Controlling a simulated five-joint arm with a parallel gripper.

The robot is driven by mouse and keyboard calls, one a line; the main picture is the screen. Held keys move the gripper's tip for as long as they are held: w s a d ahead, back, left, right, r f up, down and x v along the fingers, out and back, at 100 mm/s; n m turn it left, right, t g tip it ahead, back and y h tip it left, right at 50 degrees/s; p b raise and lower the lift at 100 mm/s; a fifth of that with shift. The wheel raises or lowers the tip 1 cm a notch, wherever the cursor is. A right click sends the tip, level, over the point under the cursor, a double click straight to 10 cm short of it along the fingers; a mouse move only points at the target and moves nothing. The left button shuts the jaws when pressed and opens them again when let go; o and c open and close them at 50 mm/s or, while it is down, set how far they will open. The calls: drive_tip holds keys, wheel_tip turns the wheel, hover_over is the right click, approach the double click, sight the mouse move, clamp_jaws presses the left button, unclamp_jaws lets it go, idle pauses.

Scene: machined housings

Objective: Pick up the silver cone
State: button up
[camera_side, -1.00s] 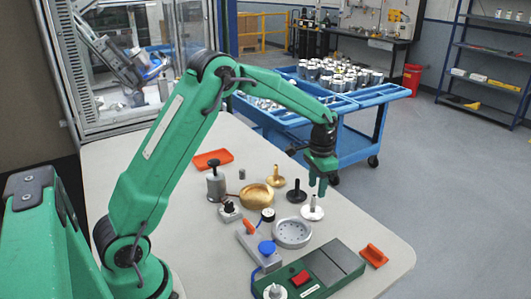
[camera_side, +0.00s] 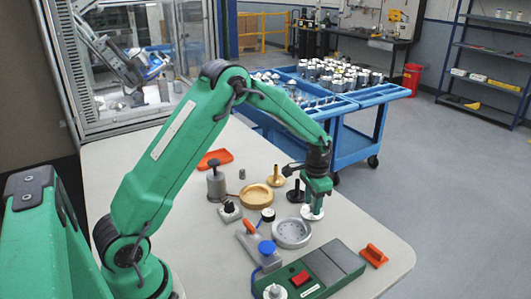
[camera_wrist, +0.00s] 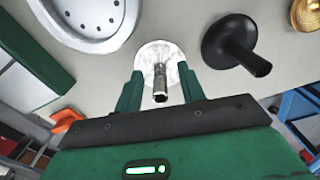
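The silver cone (camera_side: 312,214) has a wide pale round base and a thin upright stem. It stands on the table under my gripper (camera_side: 315,203) in the side view. In the wrist view the silver cone (camera_wrist: 150,56) lies between the two green fingers of my gripper (camera_wrist: 160,74). The fingers are open, one on each side of the stem, with a gap visible on both sides. In the side view the fingers hide most of the stem.
A black cone (camera_side: 295,195) of like shape stands close by, and a gold one (camera_side: 276,179) behind it. A grey round dish (camera_side: 292,233) lies at the front left. An orange holder (camera_side: 373,255) and a green control box (camera_side: 327,267) are nearer the front. A blue cart (camera_side: 352,130) stands behind.

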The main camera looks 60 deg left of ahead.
drive_tip(key=shift+c, duration=0.3)
clamp_jaws()
drive_tip(key=shift+r, duration=0.1)
drive_tip(key=shift+r, duration=0.45)
wheel_tip(320, 180, up, 3)
drive_tip(key=shift+r, duration=0.2)
drive_tip(key=s+d+r, duration=0.5)
drive_tip(key=d+r, duration=0.1)
drive_tip(key=d, duration=0.4)
drive_tip(key=shift+d+r, duration=0.25)
drive_tip(key=shift+d, duration=0.05)
